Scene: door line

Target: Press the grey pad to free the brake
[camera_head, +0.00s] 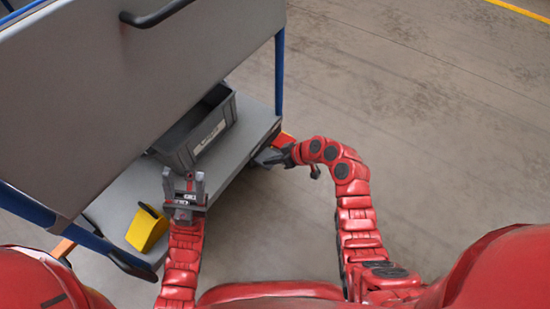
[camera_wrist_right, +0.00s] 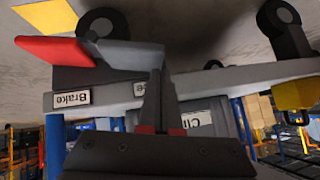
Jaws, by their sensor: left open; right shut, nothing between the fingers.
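In the right wrist view, which looks upside down, the grey pad (camera_wrist_right: 128,55) sits beside a red pad (camera_wrist_right: 52,50), by a "Brake" label (camera_wrist_right: 72,98) on the cart's deck edge. My right gripper (camera_wrist_right: 158,85) is shut and empty, its fingertips overlapping the grey pad's edge; I cannot tell whether they touch. In the head view my right gripper (camera_head: 268,157) is at the deck's right corner, by the red pad (camera_head: 286,139); the grey pad is not clearly distinguishable there. My left gripper (camera_head: 183,182) is open and empty above the deck's front edge.
The cart has a large grey panel (camera_head: 100,85) with a black handle (camera_head: 157,14), blue posts (camera_head: 279,75) and a lower deck (camera_head: 120,197). A grey bin (camera_head: 178,152) and a yellow object (camera_head: 147,228) are on the deck. The floor to the right is clear.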

